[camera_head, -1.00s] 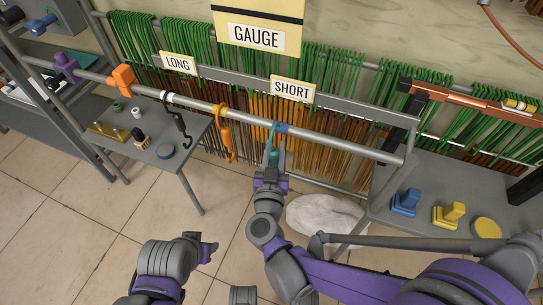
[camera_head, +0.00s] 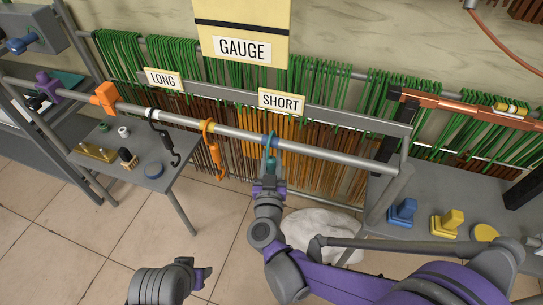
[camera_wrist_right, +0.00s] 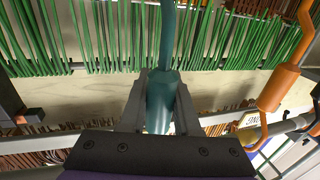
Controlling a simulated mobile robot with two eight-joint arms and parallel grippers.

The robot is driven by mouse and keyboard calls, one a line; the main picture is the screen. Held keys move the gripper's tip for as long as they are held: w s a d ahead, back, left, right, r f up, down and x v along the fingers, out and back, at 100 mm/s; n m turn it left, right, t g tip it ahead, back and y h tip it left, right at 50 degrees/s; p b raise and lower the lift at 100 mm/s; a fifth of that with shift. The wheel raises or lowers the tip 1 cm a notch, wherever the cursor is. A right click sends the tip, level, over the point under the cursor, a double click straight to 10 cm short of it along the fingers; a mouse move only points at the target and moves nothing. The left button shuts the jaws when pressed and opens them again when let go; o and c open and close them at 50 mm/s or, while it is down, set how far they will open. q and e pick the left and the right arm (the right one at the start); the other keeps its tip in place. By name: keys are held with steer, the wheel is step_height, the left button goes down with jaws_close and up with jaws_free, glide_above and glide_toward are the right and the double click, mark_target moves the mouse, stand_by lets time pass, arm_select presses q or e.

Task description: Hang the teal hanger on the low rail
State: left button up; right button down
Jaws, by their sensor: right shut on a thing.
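The teal hanger (camera_head: 270,160) is upright in my right gripper (camera_head: 268,182), with its hook up at the front grey rail (camera_head: 330,156), by the blue band (camera_head: 270,142). I cannot tell whether the hook rests on the rail. In the right wrist view the hanger's thick teal body (camera_wrist_right: 160,100) sits between the two grey fingers, which are shut on it. The hook's top is out of that view. My left gripper (camera_head: 203,275) is low in the head view, away from the rail; its fingers do not show clearly.
An orange hanger (camera_head: 215,160) and a black hanger (camera_head: 163,140) hang on the rail to the left. An orange clamp (camera_head: 106,97) is further left. SHORT (camera_head: 281,102) and LONG (camera_head: 163,79) signs stand behind. A side table (camera_head: 185,185) is at left.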

steer(key=c, duration=0.6)
jaws_free()
steer(key=shift+o, duration=0.2)
steer(key=s, duration=1)
steer(key=shift+s+a+p, duration=0.3)
steer(key=shift+s+p, duration=0.05)
steer(key=shift+s, duration=0.05)
